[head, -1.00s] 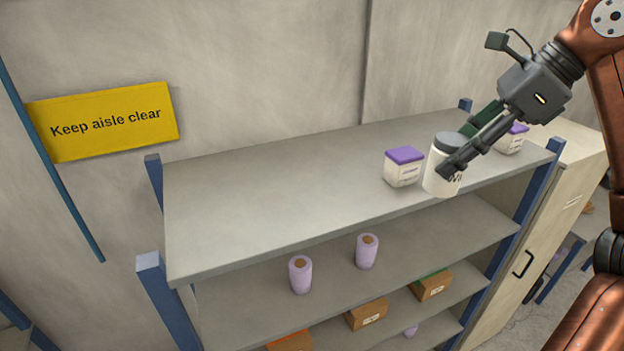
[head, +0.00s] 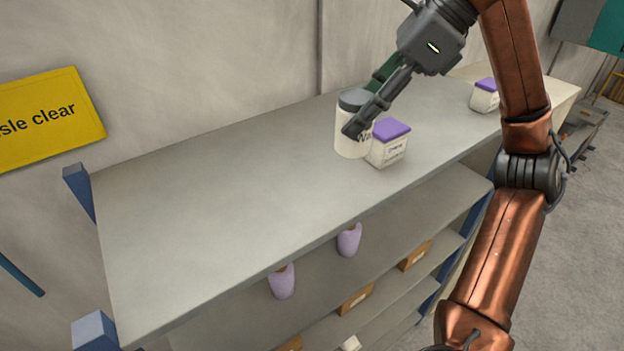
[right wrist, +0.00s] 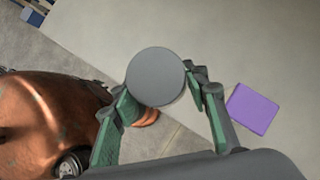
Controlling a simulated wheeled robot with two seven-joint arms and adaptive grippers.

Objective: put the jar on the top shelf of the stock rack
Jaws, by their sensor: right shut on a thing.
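The jar (head: 346,137) is white with a dark grey lid and dark lettering. My right gripper (head: 366,112) is shut on it, with a finger on either side. In the head view the jar appears over the top shelf (head: 230,170) of the stock rack, just left of a purple-lidded box. I cannot tell whether its base touches the shelf. In the right wrist view the round grey lid (right wrist: 155,76) sits between the two green-padded fingers, and the jar's body is hidden beneath it. My left gripper is not in view.
A purple-lidded white box (head: 388,146) stands close to the jar's right. Another such box (head: 484,96) stands farther right on the top shelf. The shelf's left part is clear. Lilac bottles (head: 349,240) and cardboard boxes (head: 415,255) occupy lower shelves. A yellow sign (head: 48,118) hangs on the wall.

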